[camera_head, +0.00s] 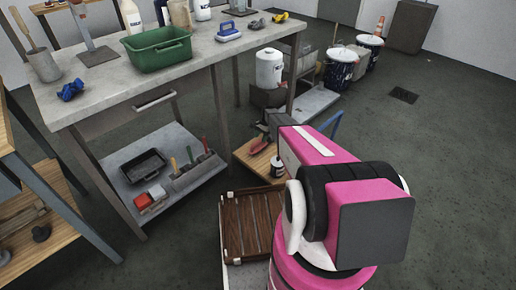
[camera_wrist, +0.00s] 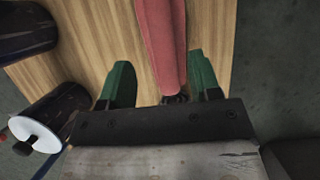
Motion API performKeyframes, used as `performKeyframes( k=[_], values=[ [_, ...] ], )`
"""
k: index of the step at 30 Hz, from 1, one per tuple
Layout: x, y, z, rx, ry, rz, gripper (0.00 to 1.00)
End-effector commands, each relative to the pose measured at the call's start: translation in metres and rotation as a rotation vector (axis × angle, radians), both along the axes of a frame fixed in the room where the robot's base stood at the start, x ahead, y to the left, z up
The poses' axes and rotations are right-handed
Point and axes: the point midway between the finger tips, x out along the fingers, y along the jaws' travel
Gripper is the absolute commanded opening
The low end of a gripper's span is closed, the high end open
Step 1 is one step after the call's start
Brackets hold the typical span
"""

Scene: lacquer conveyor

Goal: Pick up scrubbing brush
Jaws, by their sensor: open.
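The scrubbing brush, blue on top with a pale underside (camera_head: 229,32), lies on the grey workbench top, right of the green bin, in the head view. My gripper (camera_wrist: 158,78) is open in the wrist view, its two green-tipped fingers apart. It is over a wooden surface, well away from the brush. A long red object (camera_wrist: 166,40) shows between the fingers; I cannot tell whether it touches them. In the head view my pink arm hides most of the gripper. The brush is not in the wrist view.
The workbench (camera_head: 105,84) also holds a green bin (camera_head: 160,50), bottles and a blue dumbbell-like item (camera_head: 71,90). A low wooden cart top (camera_head: 252,160) with a dark can (camera_head: 277,166) stands below my arm.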

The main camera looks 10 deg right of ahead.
Motion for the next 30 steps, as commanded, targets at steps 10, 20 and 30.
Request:
performKeyframes(
  k=[10, 20, 30],
  values=[
    [-0.007, 0.017, -0.04, -0.001, 0.001, 0.0, 0.57],
    [-0.008, 0.018, -0.043, 0.0, 0.0, 0.0, 0.38],
    [-0.008, 0.018, -0.043, 0.0, 0.0, 0.0, 0.01]
  ],
)
